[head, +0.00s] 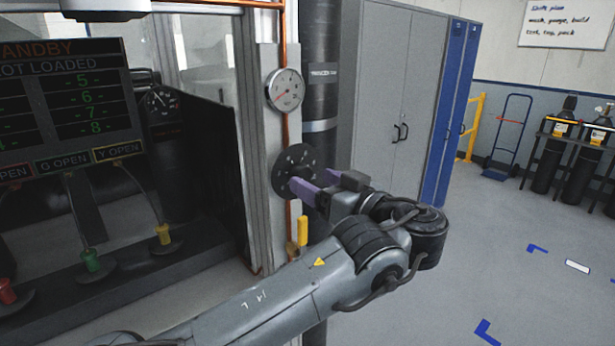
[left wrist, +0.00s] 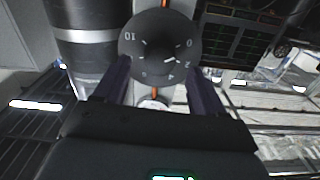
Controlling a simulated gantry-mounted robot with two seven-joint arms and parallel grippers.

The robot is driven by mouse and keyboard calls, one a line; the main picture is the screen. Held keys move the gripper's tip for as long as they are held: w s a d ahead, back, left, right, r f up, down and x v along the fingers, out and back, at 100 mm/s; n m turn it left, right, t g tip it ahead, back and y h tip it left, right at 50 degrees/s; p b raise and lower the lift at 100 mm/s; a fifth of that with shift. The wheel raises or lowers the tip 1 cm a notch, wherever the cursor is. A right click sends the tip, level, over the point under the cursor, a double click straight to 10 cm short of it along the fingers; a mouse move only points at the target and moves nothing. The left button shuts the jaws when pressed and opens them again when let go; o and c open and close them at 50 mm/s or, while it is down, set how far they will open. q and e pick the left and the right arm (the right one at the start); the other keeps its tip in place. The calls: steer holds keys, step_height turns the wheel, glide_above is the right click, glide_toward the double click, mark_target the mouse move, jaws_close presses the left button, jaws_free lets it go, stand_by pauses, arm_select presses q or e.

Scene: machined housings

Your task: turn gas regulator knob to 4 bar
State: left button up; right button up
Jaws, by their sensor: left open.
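The regulator knob (head: 284,160) is a dark round dial on the panel post, below a white pressure gauge (head: 284,90). In the left wrist view the knob (left wrist: 158,42) faces me with pale numbers around its rim. A short white mark near its middle seems to point towards the 2 side; its exact setting is too small to tell. My left gripper (head: 302,188) is open, its purple fingers at the knob's front. In the left wrist view the fingers (left wrist: 160,85) lie either side of the knob's lower part. Contact cannot be told. My right gripper is not in view.
A yellow-handled valve (head: 302,231) sits on the orange pipe just below my gripper. A black cylinder (head: 321,70) stands behind the post. A status screen (head: 65,100) and coloured plugs are at the left. Open floor lies to the right, with gas bottles (head: 580,145) beyond.

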mark_target(305, 176)
arm_select(q)
steer(key=shift+x, duration=1.7)
steer(key=c, duration=1.1)
steer(key=shift+o, duration=0.2)
